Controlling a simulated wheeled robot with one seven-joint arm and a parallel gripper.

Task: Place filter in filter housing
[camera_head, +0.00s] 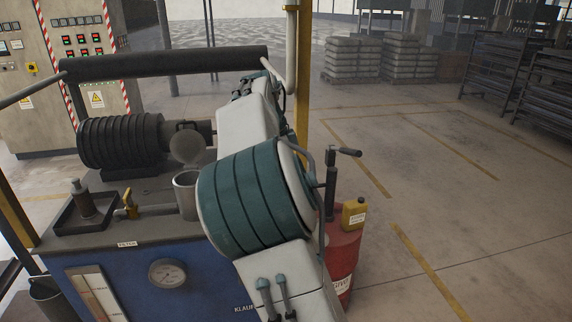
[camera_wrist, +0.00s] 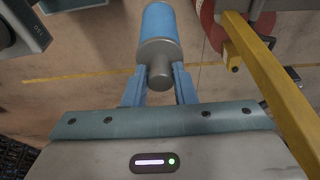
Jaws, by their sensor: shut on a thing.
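In the wrist view my gripper (camera_wrist: 159,74) is shut on the filter, a blue cylinder (camera_wrist: 160,24) with a grey metal end and a narrower grey stub. The fingers sit on either side of the grey end. In the head view my arm hides the gripper and the held filter. There the filter housing (camera_head: 185,198) is a grey upright cup at the machine's top edge, just left of my arm. Its round lid (camera_head: 187,148) stands raised behind the mouth. A "FILTER" label (camera_head: 127,244) is on the machine's front edge. The inside of the cup is not clearly visible.
A dark tray (camera_head: 62,222) holding a dark, used-looking cylinder (camera_head: 82,197) stands left of the housing, with a yellow valve (camera_head: 130,206) between. A ribbed motor (camera_head: 120,142) is behind. A red drum (camera_head: 343,250) with a yellow can (camera_head: 354,214) stands right. Open floor lies further right.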

